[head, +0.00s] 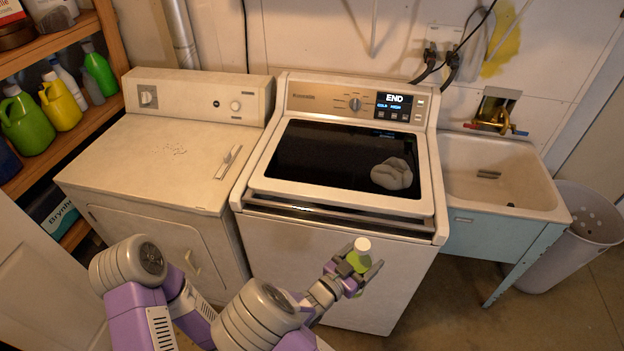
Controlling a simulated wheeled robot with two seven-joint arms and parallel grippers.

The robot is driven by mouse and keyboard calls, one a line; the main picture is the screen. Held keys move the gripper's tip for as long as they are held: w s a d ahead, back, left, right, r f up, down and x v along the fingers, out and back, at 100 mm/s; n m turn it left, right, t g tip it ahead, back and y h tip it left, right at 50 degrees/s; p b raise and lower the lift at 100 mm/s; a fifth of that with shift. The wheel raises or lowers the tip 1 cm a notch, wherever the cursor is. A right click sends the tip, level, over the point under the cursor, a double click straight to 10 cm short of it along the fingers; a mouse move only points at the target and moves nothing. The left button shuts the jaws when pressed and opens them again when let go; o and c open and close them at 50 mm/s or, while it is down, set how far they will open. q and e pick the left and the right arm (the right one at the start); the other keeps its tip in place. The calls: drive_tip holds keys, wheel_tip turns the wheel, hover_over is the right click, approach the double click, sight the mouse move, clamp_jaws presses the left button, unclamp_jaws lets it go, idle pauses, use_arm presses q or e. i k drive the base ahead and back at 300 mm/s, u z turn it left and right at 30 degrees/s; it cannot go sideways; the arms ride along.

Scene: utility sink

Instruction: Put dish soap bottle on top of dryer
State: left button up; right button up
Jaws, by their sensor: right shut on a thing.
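The dish soap bottle (359,257), green with a white cap, is in my right gripper (357,272). The gripper is shut on it, in front of the washer's front panel, and the fingers hide part of the bottle. The dryer (133,166) is the white machine on the left with a front door. Its flat top holds only a small light-coloured flat item (228,162) near the right edge. The bottle is apart from the dryer, to its right and lower in the picture. My left gripper is not in view.
A top-loading washer (262,200) stands right of the dryer, with a grey crumpled cloth (392,174) on its dark lid. A wooden shelf (92,122) with several bottles is at the left. A sink (547,190) and a bin (580,240) are at the right.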

sight(181, 172)
drive_tip(key=k, duration=0.5)
drive_tip(key=u, duration=1.55)
drive_tip(key=i, duration=1.05)
drive_tip(key=z, duration=1.25)
